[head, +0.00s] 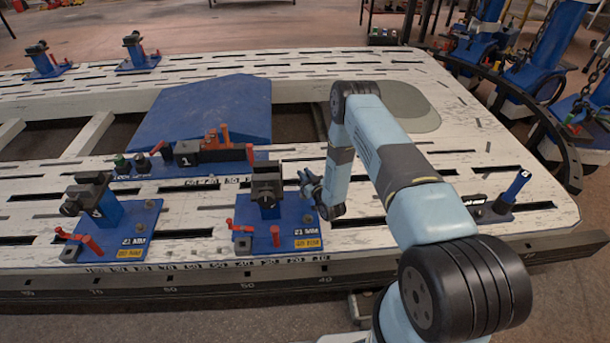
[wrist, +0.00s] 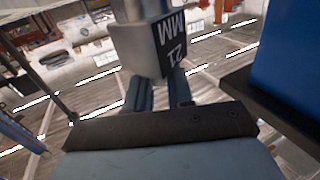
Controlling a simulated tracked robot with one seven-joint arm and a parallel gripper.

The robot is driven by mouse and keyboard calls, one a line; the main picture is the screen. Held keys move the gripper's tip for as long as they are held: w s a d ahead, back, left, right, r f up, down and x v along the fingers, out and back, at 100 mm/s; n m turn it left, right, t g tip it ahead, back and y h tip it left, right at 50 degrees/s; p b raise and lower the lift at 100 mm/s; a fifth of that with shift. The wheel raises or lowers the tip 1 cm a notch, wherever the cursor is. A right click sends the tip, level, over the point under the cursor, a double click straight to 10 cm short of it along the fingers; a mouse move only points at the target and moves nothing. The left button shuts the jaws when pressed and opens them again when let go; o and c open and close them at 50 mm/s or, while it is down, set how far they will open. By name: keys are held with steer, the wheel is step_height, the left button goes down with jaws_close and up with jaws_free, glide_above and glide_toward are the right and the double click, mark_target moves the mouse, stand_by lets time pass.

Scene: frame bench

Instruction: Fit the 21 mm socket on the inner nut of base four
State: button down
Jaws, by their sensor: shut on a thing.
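My gripper (head: 312,186) is just right of the clamp post on the middle front blue base (head: 285,238). In the wrist view my gripper (wrist: 155,92) is shut on a grey socket (wrist: 150,48) marked 21 MM, with a metal shank above it. The front left blue base (head: 145,215) has a post (head: 108,208) with a mark that looks like a 4. Both front bases carry a 21 MM label, a red lever and a dark clamp head. The middle base's number is not legible.
A rack (head: 190,165) with dark blocks and a tag 1 stands behind the front bases. A blue wedge plate (head: 205,108) lies beyond it. A blue-handled tool (head: 512,190) stands at the right. The slotted white bench (head: 455,150) has bare areas between.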

steer(key=shift+f, duration=1.45)
steer(key=c, duration=0.9)
jaws_free()
steer(key=shift+s, duration=0.1)
steer(key=v, duration=1.3)
steer(key=shift+s+d, duration=0.25)
steer(key=shift+s, duration=0.05)
steer(key=shift+f, duration=0.1)
